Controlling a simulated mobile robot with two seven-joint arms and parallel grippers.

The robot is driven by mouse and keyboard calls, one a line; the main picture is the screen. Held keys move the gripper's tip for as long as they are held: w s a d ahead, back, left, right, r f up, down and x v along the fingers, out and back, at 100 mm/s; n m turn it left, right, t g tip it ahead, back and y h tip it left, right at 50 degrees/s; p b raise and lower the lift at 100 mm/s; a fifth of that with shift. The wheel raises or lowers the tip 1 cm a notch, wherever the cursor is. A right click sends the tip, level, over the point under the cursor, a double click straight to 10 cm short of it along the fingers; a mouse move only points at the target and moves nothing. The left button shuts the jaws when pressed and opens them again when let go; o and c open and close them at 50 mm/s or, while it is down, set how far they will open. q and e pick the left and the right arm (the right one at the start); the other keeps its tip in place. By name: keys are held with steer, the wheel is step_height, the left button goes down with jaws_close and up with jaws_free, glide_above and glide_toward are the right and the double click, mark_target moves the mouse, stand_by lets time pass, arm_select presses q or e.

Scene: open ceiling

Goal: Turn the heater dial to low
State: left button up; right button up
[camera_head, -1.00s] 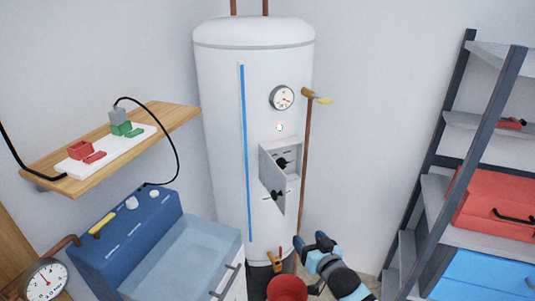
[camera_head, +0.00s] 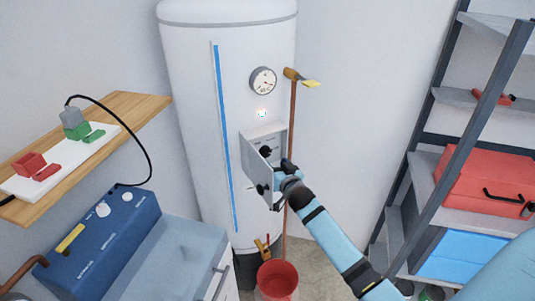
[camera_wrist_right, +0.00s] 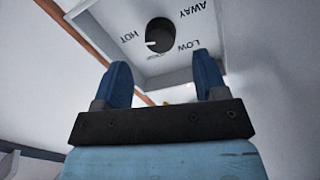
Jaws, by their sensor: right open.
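The heater (camera_head: 190,120) is a tall white tank with a small open control box (camera_head: 262,131) on its front. A black dial (camera_head: 265,151) sits inside the box. In the right wrist view the dial (camera_wrist_right: 160,35) is ringed by the words HOT, LOW and AWAY, and its white mark points left, near HOT. My right gripper (camera_head: 287,170) is at the box's lower right. In the wrist view its blue fingers (camera_wrist_right: 162,65) are open and empty, apart from the dial. My left gripper is not in view.
A red bucket (camera_head: 277,280) stands below. A storage rack (camera_head: 455,125) is on the right.

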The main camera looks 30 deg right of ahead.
mark_target(267, 154)
steer(key=w, duration=0.5)
steer(key=shift+w+d, duration=0.35)
steer(key=shift+d, duration=0.05)
steer(key=c, duration=0.9)
